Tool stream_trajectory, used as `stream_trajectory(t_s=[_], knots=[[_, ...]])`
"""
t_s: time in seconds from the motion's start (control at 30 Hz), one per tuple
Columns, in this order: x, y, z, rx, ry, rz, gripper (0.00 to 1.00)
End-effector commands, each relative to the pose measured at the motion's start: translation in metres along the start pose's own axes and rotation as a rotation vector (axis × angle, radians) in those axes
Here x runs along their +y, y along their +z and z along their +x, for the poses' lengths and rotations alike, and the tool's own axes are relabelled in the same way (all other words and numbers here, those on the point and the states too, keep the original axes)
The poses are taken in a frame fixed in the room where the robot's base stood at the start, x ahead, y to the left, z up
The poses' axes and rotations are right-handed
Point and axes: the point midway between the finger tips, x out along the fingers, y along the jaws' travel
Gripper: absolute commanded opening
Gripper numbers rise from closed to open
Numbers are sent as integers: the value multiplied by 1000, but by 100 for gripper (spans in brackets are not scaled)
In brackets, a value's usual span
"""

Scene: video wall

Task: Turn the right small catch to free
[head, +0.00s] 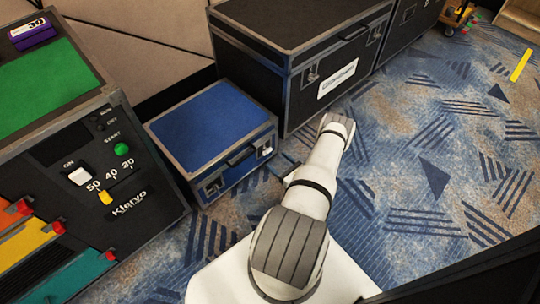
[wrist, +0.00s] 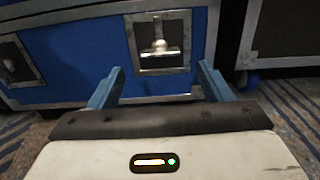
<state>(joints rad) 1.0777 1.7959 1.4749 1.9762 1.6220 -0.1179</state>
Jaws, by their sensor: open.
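The right small catch (wrist: 160,48) shows in the wrist view on a metal plate (wrist: 160,65) on the front of the blue case. Its wing lies about level, with a narrow upright part above it. In the head view the right catch (head: 264,149) is small, at the right of the blue case's front (head: 208,128). The left catch (wrist: 8,65) shows at the left edge of the wrist view and in the head view (head: 213,187). My gripper (wrist: 160,67) is open, its blue fingers apart on either side below the catch, nothing between them.
A big black case (head: 300,50) stands right behind the blue case. A control cabinet (head: 90,170) with a green top stands at the left. The blue case has a dark handle (head: 240,155) between its catches. Patterned carpet (head: 430,150) is clear at the right.

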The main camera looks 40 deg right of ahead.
Motion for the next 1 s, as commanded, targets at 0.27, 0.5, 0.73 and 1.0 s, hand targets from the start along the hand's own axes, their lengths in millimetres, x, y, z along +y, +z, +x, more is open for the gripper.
stream_trajectory(t_s=[0.27, 0.5, 0.73, 1.0], knots=[[0, -1, 44, -1, 3, -2, 73], [-1, 0, 60, 0, -1, -1, 73], [-1, 1, 60, 0, -2, -1, 73], [-1, 1, 60, 0, -2, -1, 51]])
